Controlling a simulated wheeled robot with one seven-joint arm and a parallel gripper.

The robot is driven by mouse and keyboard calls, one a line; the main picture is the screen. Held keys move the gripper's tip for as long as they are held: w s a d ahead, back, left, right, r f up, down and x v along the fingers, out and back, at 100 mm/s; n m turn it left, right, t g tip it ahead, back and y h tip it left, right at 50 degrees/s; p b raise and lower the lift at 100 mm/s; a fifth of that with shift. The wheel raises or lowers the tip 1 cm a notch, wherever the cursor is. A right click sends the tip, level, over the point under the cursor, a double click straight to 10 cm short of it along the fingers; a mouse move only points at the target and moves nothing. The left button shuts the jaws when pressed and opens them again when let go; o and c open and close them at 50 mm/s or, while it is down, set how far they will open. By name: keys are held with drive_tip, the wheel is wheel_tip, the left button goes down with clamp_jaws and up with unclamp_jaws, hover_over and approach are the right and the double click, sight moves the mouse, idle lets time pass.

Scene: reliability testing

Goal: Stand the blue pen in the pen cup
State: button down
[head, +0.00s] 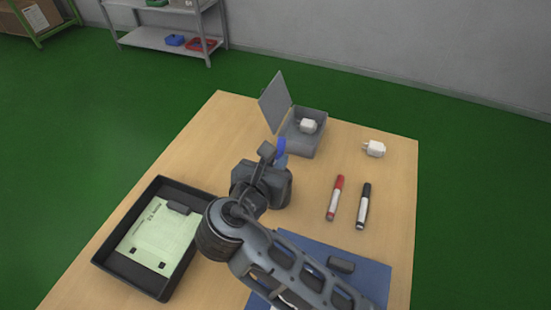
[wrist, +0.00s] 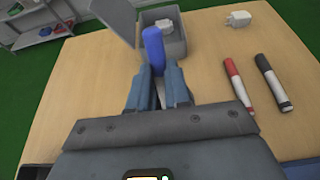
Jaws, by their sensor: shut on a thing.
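The blue pen (head: 281,150) is held upright or nearly so in my gripper (head: 273,160), above the table just in front of the grey box. In the wrist view the blue pen (wrist: 153,48) stands up between the two fingers of my gripper (wrist: 155,75), which is shut on it. I cannot make out a pen cup in either view; my arm hides part of the table.
A grey box (head: 302,142) with its lid up holds a white plug adapter (head: 308,126). Another adapter (head: 374,149) lies right. A red marker (head: 335,199) and black marker (head: 363,206) lie nearby. A black tray (head: 110,262) holds papers; a blue mat (head: 372,277) lies in front.

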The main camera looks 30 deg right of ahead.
drive_tip(key=c, duration=1)
unclamp_jaws()
drive_tip(key=v, duration=0.7)
drive_tip(key=shift+s+a, duration=0.25)
drive_tip(key=shift+a, duration=0.05)
drive_tip(key=shift+r, duration=0.15)
